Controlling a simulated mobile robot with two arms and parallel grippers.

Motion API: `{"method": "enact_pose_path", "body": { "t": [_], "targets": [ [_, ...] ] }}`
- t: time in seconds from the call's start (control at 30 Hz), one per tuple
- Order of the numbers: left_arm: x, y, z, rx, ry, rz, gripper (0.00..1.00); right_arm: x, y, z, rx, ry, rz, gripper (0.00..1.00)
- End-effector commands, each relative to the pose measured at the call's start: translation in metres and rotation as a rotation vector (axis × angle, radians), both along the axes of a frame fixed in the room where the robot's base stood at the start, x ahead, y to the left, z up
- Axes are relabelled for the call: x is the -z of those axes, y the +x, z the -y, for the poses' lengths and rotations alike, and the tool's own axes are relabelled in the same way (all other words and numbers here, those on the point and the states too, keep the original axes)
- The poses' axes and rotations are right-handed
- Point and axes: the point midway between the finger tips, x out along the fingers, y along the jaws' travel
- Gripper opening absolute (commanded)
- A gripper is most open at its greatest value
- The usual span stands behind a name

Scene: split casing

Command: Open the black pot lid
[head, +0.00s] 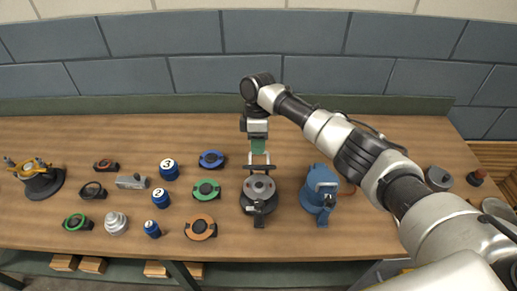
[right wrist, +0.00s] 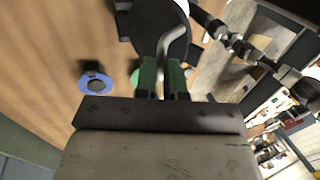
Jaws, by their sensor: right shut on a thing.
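The black pot (head: 248,204) stands near the table's front, with a grey round top and a dark tab at its front. A pale metal bar handle (head: 250,160) rises at its back edge. My right gripper (head: 259,151) comes from above and behind, its green fingers shut on this handle. In the right wrist view, the gripper (right wrist: 163,74) has the bent silver handle (right wrist: 165,42) between its fingers, in front of a black round part (right wrist: 150,20). I cannot tell whether the lid is tilted. My left gripper is not in view.
A blue pot-like device (head: 320,190) stands close on the right. Several ringed discs, including a blue one (head: 211,159) and an orange one (head: 200,228), lie on the left, beside numbered blue cylinders (head: 169,169). The table (head: 130,135) is clear towards the wall.

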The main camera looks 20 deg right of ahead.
Motion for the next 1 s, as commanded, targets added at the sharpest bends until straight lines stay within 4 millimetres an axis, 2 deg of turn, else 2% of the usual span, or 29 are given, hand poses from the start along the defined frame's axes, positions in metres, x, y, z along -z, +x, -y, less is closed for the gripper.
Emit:
{"method": "enact_pose_path", "body": {
  "t": [0.03,0.37,0.4,0.57,1.0],
  "targets": [
    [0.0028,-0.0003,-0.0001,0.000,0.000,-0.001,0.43,0.0150,-0.0032,0.0025,0.000,-0.011,-0.011,0.00],
    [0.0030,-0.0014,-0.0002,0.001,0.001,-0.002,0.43,0.0150,-0.0032,0.0031,0.001,-0.010,-0.014,0.00],
    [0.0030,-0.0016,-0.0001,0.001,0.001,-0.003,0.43,0.0150,-0.0031,0.0032,0.001,-0.010,-0.014,0.12],
    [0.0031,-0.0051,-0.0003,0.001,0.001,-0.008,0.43,0.0144,-0.0030,0.0028,0.003,-0.009,-0.014,0.36],
    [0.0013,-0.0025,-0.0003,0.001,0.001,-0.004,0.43,0.0082,-0.0020,0.0002,0.002,-0.002,-0.010,0.36]
  ]
}}
